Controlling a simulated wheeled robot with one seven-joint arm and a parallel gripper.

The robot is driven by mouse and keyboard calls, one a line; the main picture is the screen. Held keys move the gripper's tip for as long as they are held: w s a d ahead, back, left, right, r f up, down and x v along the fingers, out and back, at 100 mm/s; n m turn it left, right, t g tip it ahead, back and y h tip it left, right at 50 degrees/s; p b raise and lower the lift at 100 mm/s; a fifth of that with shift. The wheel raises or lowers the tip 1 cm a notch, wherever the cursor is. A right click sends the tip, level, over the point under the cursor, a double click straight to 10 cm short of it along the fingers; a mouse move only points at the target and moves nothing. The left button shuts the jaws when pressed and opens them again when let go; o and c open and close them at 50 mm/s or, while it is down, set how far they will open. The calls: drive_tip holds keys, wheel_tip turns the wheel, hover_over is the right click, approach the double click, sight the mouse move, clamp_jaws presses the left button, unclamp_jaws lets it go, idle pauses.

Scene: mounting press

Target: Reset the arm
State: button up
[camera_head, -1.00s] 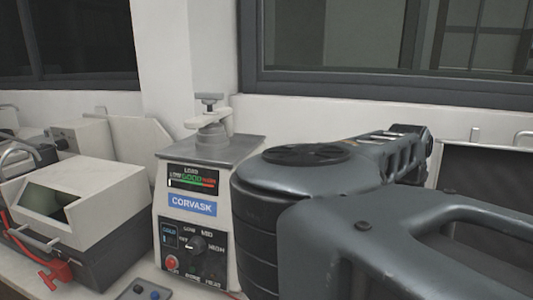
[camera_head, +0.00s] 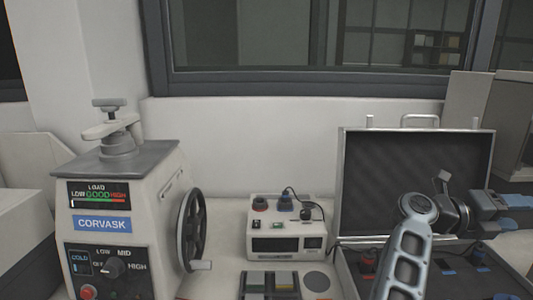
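My arm shows at the right of the head view, reaching up in front of the open case. Its wrist bends to the right, and my gripper (camera_head: 503,208) points toward the right edge of the picture. The gripper is small and partly cut off, so I cannot tell whether its fingers are apart. I see nothing clearly held in it.
An open black-lined case (camera_head: 375,150) holds dark items behind and below my arm. A small white instrument box (camera_head: 287,244) stands between press and case, with a small tray (camera_head: 270,285) before it. A window and wall (camera_head: 240,145) close off the back.

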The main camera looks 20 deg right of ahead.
drive_tip(key=s+a+r+n+t+h, duration=0.1)
drive_tip(key=s+r+n+t+h, duration=0.2)
drive_tip(key=r+n+h, duration=0.4)
drive_tip(key=a+n+t+h, duration=0.1)
drive_tip(key=a+n+t, duration=0.6)
drive_tip(key=n+t, duration=0.8)
drive_tip(key=s+a+f+n+t+y, duration=0.4)
drive_tip(key=a+f+n+t+y, duration=0.2)
drive_tip(key=a+n+y, duration=0.3)
drive_tip(key=s+a+f+n+t+y, duration=0.5)
drive_tip(key=a+f+n+y, duration=0.2)
drive_tip(key=n+y, duration=0.35)
drive_tip(key=s+a+f+n+g+y, duration=0.1)
drive_tip(key=s+a+f+g+y, duration=0.1)
drive_tip(key=s+a, duration=0.5)
drive_tip(key=s+a+f+n+g+y, duration=0.1)
drive_tip(key=s+a+f+g+y, duration=0.2)
drive_tip(key=s+a, duration=0.4)
drive_tip(key=shift+s+f+n+g, duration=0.35)
drive_tip(key=shift+s+f+g, duration=0.25)
drive_tip(key=shift+s+g, duration=0.5)
